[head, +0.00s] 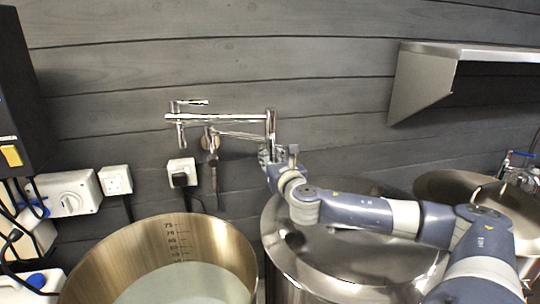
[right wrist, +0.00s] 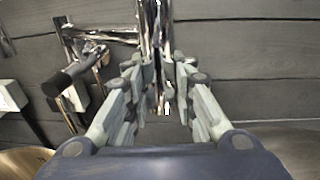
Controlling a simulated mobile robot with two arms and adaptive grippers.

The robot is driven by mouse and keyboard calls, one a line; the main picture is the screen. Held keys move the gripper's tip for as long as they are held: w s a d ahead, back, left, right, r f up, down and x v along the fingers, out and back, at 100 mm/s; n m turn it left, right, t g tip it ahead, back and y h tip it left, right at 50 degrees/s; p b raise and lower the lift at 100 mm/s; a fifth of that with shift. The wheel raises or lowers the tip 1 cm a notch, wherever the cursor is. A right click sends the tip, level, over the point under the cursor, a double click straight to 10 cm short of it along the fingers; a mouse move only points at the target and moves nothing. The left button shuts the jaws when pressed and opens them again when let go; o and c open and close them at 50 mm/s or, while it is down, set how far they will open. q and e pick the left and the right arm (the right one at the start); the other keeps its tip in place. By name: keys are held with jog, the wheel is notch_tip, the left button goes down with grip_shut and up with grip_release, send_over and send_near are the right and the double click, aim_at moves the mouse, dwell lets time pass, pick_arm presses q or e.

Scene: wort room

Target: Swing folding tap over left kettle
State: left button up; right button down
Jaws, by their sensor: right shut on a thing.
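The chrome folding tap (head: 235,118) is mounted on the dark wall. Its arm runs right to a vertical joint and doubles back left to a short spout end (head: 180,132). In the head view that end shows above the far rim of the left kettle (head: 232,235), an open metal kettle with volume marks and pale liquid. My right gripper (head: 268,152) is shut on the tap's vertical joint, at its lower end. In the right wrist view the fingers (right wrist: 162,68) sit on either side of the chrome pipe (right wrist: 154,22). My left gripper is out of view.
A lidded metal kettle (head: 335,265) stands below my right arm, and another kettle (head: 440,185) stands at the right. A metal shelf (head: 420,85) juts from the wall. Sockets (head: 117,180) and cables are at the left, with a white canister (head: 30,285) below.

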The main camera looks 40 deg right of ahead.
jog(key=shift+a+f, duration=0.25)
jog(key=c, duration=1.5)
grip_release()
jog(key=shift+s, duration=0.1)
jog(key=shift+o, duration=0.7)
jog(key=shift+r, duration=0.3)
jog(key=v, duration=1.2)
jog(key=shift+s, duration=0.1)
